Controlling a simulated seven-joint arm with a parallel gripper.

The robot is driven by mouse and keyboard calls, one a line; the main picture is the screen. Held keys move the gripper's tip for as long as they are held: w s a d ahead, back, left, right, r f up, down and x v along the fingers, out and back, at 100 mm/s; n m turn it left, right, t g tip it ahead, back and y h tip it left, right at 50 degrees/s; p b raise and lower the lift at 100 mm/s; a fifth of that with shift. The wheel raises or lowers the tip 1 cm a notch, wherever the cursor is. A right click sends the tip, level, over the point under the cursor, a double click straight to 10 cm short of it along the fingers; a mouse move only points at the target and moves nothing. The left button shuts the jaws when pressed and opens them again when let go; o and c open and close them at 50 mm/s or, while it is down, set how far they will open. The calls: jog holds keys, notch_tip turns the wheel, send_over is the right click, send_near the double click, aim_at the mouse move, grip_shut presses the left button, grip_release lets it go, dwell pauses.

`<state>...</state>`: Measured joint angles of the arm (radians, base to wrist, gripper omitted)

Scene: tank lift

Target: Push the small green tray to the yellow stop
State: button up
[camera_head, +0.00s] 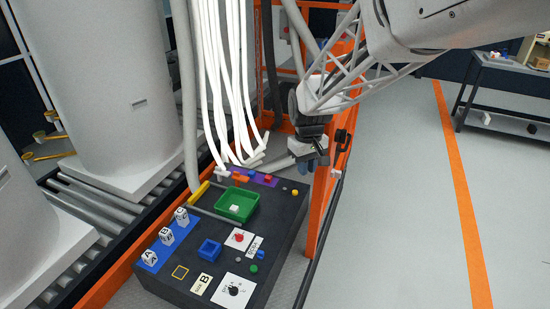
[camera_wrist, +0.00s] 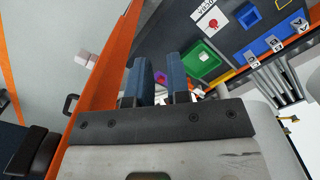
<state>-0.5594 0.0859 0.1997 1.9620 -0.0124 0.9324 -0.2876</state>
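The small green tray (camera_head: 251,216) lies on the dark board with a small white cube (camera_head: 234,209) inside it. The yellow stop (camera_head: 198,195), a short bar, stands left of the tray with a gap between them. In the wrist view the green tray (camera_wrist: 210,74) and the yellow stop (camera_wrist: 227,76) show beyond my fingers. My gripper (camera_head: 310,160) hangs above the board's back right corner, to the right of the tray and apart from it. In the wrist view my gripper (camera_wrist: 158,82) has its two blue fingers apart with nothing between them.
The dark board (camera_head: 272,229) also carries white lettered blocks (camera_head: 165,236) on a blue strip, a blue open box (camera_head: 209,250), a red knob and a dial. White hoses (camera_head: 222,90) hang behind the tray. An orange post (camera_head: 322,205) stands at the board's right edge.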

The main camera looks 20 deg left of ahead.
jog(key=w+a+f+n, duration=0.1)
jog(key=a+f+n, duration=0.1)
jog(key=a+f, duration=0.7)
jog(key=w+a+f+n, duration=0.2)
jog(key=a+f+n, duration=0.1)
jog(key=a+f, duration=0.7)
jog(key=w+a+f+n, duration=0.2)
jog(key=a+f+n, duration=0.1)
jog(key=a+f, duration=0.7)
jog(key=shift+w+a+f, duration=0.1)
jog(key=shift+a+f, duration=0.1)
jog(key=shift+a, duration=1.3)
jog(key=shift+a+f, duration=0.2)
jog(key=shift+f, duration=0.05)
jog(key=shift+f, duration=0.1)
jog(key=shift+f, duration=3.8)
grip_shut()
